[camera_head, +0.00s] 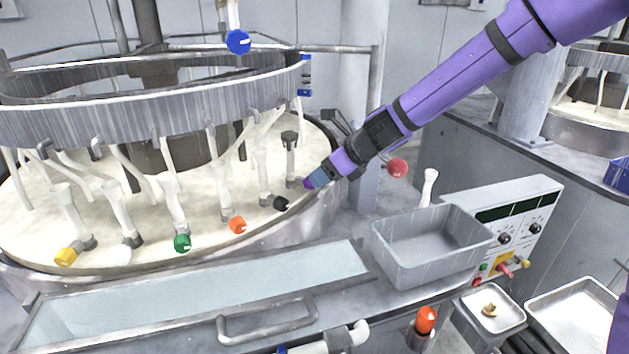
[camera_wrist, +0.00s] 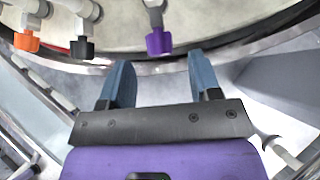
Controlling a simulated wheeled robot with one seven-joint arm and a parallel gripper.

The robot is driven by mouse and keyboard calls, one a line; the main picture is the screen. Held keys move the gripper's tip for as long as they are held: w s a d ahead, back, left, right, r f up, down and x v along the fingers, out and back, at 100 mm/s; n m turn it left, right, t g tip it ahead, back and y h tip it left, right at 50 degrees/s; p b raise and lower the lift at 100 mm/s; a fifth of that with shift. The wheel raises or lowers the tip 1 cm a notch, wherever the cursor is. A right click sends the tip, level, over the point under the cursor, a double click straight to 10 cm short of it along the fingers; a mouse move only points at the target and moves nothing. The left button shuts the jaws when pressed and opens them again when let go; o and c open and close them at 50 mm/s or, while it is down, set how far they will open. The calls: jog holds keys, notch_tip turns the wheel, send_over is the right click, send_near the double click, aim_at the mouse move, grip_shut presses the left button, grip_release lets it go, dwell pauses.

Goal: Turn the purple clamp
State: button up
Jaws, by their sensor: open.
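The purple clamp (camera_wrist: 158,42) is a small knob at the end of a grey fitting over the cream platen, near the platen's rim. In the wrist view it lies ahead of my open gripper (camera_wrist: 158,80), roughly between the lines of the two blue fingers, and apart from them. In the head view my gripper (camera_head: 318,178) is at the platen's right edge. There the purple clamp (camera_head: 308,184) shows only in part at the fingertips, and I cannot tell whether they touch it.
A black clamp (camera_head: 281,203) and an orange clamp (camera_head: 237,225) sit to the left along the platen, then green (camera_head: 182,243) and yellow (camera_head: 66,257) ones. A grey bin (camera_head: 432,245) and a control panel (camera_head: 515,230) stand at the right. A red knob (camera_head: 397,168) is near my wrist.

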jog(key=shift+x, duration=2.15)
jog(key=c, duration=0.9)
